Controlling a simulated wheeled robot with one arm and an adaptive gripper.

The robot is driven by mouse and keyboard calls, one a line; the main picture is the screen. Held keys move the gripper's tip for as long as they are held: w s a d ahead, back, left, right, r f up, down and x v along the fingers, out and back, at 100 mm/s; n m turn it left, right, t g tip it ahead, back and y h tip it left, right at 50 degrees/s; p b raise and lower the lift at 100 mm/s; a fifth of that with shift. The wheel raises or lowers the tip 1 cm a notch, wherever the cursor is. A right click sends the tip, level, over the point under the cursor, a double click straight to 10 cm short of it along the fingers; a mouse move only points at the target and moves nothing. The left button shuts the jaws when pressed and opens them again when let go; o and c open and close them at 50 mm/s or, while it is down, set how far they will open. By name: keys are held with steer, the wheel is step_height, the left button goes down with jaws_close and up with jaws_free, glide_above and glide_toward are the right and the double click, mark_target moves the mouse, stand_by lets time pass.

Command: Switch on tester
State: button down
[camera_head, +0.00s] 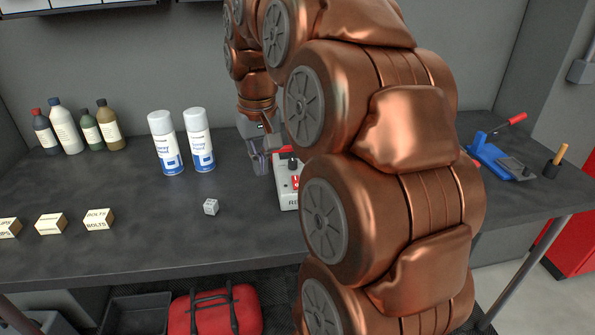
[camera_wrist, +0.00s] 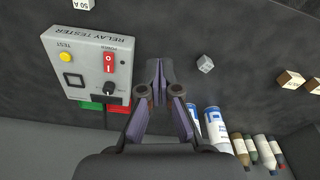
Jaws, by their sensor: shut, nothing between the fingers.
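The relay tester is a light grey box (camera_wrist: 84,48) lying on the dark bench, at the left in the wrist view. Its top has a red power rocker switch (camera_wrist: 109,62) marked O and I, a yellow test button (camera_wrist: 65,57), a black knob (camera_wrist: 109,88) and a small dark square window. In the head view the tester (camera_head: 285,196) is partly hidden behind my arm. My gripper (camera_wrist: 157,68) is shut and empty, to the right of the tester in the wrist view. It also shows in the head view (camera_head: 259,163), apart from the rocker switch.
A small grey cube (camera_head: 211,207) lies left of the tester. Two spray cans (camera_head: 166,145) and several bottles (camera_head: 64,128) stand further back left. Labelled wooden blocks (camera_head: 51,223) sit front left. A blue press (camera_head: 495,158) with a red handle is at the right.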

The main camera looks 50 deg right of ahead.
mark_target(298, 176)
steer(key=w+d+r+m+t+h, duration=0.1)
steer(key=d+r+m, duration=0.1)
steer(key=d, duration=1.1)
steer(key=shift+r+m+b, duration=0.4)
steer(key=shift+r+b, duration=0.05)
steer(key=shift+r, duration=0.4)
steer(key=shift+w, duration=0.1)
steer(key=f+p, duration=0.1)
steer(key=f, duration=0.3)
steer(key=w+d+f+p, duration=0.1)
steer(key=f, duration=0.4)
steer(key=w+f+p, duration=0.1)
steer(key=f, duration=0.3)
steer(key=shift+d+f, duration=0.25)
steer(key=shift+f, duration=0.15)
steer(key=shift+w, duration=0.1)
steer(key=shift+f, duration=0.1)
